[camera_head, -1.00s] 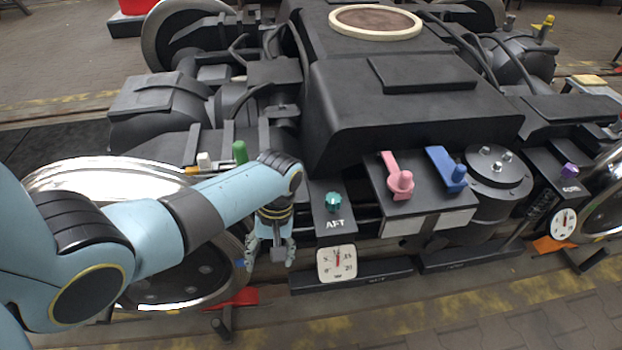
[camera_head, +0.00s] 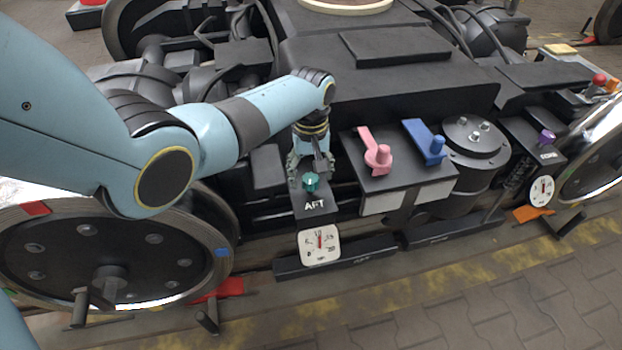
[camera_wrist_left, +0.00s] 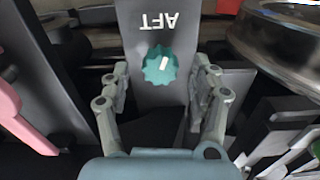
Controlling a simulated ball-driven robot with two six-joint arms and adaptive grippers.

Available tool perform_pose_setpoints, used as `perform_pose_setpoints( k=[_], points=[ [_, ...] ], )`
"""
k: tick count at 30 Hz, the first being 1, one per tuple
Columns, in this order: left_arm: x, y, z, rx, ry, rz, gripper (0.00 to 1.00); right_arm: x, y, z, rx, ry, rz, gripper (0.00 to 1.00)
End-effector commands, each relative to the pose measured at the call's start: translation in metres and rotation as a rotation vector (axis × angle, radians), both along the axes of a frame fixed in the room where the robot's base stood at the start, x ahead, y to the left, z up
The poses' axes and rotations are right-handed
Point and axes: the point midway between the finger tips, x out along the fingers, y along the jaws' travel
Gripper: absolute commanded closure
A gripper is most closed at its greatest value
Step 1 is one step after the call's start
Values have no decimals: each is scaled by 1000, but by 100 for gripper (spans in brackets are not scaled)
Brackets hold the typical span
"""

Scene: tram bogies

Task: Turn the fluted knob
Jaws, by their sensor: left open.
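The fluted knob (camera_head: 311,181) is teal with a white pointer mark and sits on a dark panel (camera_head: 314,204) marked AFT. It also shows in the left wrist view (camera_wrist_left: 160,65), where its white mark points up and slightly right. My left gripper (camera_head: 309,172) is open just behind and above the knob. In the left wrist view its fingers (camera_wrist_left: 160,88) stand to either side of the knob with gaps between, and no contact shows. Below the panel a white dial gauge (camera_head: 319,245) has a red needle pointing about straight up. My right gripper is not in view.
A pink lever (camera_head: 377,155) and a blue lever (camera_head: 427,146) stand on a panel right of the knob. A purple knob (camera_head: 547,137) with its own gauge (camera_head: 541,191) is farther right. A large wheel (camera_head: 60,250) is at the lower left. The paved floor in front is clear.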

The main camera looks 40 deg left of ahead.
Motion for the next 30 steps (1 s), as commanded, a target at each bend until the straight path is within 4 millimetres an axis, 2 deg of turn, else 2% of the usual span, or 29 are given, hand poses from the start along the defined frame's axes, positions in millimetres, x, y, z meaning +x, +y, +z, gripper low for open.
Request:
perform_pose_setpoints(
  k=[3,12,24,25,30],
  points=[
    [0,0,-10,0,0,0,38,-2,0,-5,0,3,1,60],
    [0,0,-10,1,-1,0,38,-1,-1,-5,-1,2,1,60],
    [0,0,-10,0,0,0,90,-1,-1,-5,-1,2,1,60],
    [0,0,-10,0,0,0,93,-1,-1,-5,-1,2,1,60],
    [0,0,-10,0,0,-8,93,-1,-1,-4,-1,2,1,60]
  ],
)
